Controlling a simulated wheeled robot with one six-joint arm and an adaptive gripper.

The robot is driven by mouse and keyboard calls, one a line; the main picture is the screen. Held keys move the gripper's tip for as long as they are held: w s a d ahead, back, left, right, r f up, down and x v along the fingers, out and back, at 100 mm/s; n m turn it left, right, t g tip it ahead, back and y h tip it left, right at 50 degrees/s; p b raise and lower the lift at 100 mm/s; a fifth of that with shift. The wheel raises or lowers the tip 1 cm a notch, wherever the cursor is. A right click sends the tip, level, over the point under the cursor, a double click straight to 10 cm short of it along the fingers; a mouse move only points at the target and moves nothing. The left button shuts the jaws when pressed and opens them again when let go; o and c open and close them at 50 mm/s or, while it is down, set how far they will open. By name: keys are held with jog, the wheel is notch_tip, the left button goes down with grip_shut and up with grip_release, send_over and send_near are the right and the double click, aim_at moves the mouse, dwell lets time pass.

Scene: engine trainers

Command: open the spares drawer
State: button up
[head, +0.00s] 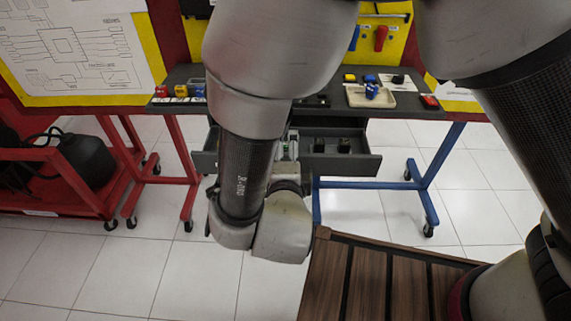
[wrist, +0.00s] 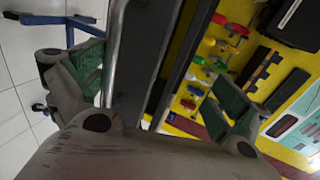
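The spares drawer (head: 345,168) hangs under the dark tabletop in the head view. It stands pulled out, with its inside showing and a few small dark items in it. My arm covers its left-middle part. My gripper (head: 288,146) is at the drawer's front, mostly hidden behind my wrist. In the wrist view my gripper (wrist: 155,98) has its two green-padded fingers spread wide. A long grey panel edge (wrist: 140,45), seemingly the drawer front, passes between them, closer to the left finger. I cannot tell whether a finger touches it.
The tabletop (head: 325,102) holds small coloured parts and a beige tray (head: 357,98). A red trolley (head: 62,180) stands at the left. The table has blue legs (head: 429,185) at the right. A brown slatted surface (head: 375,285) lies in front. White tiled floor is clear between.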

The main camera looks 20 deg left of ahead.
jog(key=shift+t, duration=0.7)
jog(key=r, duration=0.5)
jog(key=shift+s+a, duration=0.15)
jog(key=shift+a, duration=0.1)
jog(key=shift+c, duration=0.6)
jog(key=shift+d+r, duration=0.1)
jog(key=shift+d, duration=0.05)
jog(key=c, duration=1)
jog(key=shift+o, duration=0.2)
jog(key=s+f, duration=0.3)
jog(key=f, duration=0.6)
jog(key=shift+s, duration=0.4)
jog(key=x, duration=0.7)
jog(key=shift+w+a+r, duration=0.15)
jog(key=shift+w+a, duration=0.1)
jog(key=shift+w, duration=0.15)
grip_shut()
